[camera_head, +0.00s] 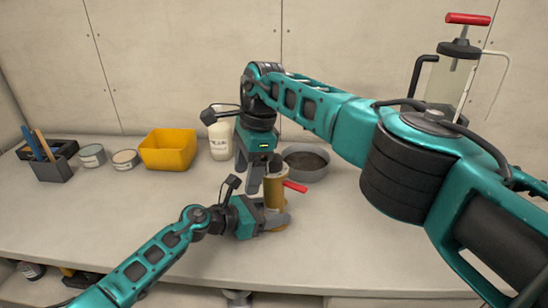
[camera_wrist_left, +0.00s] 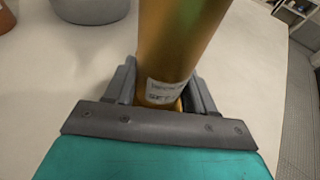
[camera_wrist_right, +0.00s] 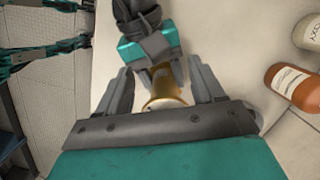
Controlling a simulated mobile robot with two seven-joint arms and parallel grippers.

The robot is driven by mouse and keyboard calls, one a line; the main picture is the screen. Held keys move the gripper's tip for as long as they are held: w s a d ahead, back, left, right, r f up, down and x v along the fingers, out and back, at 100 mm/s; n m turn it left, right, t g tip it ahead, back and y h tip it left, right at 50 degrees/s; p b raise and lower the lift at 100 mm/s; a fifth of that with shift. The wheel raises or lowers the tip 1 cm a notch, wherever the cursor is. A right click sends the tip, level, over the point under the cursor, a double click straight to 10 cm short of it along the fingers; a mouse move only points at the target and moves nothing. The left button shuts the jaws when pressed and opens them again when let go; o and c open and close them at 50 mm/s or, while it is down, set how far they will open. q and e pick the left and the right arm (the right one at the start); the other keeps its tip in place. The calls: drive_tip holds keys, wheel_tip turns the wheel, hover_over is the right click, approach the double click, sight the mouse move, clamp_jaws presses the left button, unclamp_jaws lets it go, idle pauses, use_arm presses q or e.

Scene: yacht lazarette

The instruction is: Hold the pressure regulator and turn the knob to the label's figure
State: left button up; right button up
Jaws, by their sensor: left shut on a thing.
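The pressure regulator (camera_head: 275,192) is a gold cylinder standing upright on the counter, with a red lever (camera_head: 295,187) beside it. My left gripper (camera_head: 274,218) is shut on its lower body from the side. In the left wrist view the gold body (camera_wrist_left: 178,45) rises between the fingers, with a white label (camera_wrist_left: 166,92) low on it; its writing is too small to read surely. My right gripper (camera_head: 253,182) points down at the regulator's top. In the right wrist view its fingers are apart, with the gold top (camera_wrist_right: 164,98) between them. The knob's setting cannot be made out.
Behind stand a grey round pan (camera_head: 318,176), a white bottle (camera_head: 220,140), a yellow bin (camera_head: 168,152), two cans and a grey tool holder (camera_head: 52,172). A brown bottle (camera_wrist_right: 297,84) shows in the right wrist view. The counter's front left is clear.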

use_arm(q)
drive_tip(key=shift+f, duration=0.1)
drive_tip(key=shift+a, duration=0.1)
use_arm(e)
drive_tip(key=s+a+y, duration=0.3)
drive_tip(key=a+y, duration=0.2)
drive_tip(key=a, duration=0.2)
drive_tip(key=s+a+y, duration=0.3)
drive_tip(key=a+y, duration=0.3)
drive_tip(key=a, duration=0.1)
drive_tip(key=r+m+t+y, duration=0.1)
drive_tip(key=m+t+y, duration=0.1)
drive_tip(key=t, duration=0.1)
drive_tip(key=m+t+h, duration=1)
drive_tip(key=m+t, duration=0.5)
drive_tip(key=m, duration=0.3)
approach(276, 164)
drive_tip(key=x, duration=1.2)
drive_tip(key=shift+c, duration=0.4)
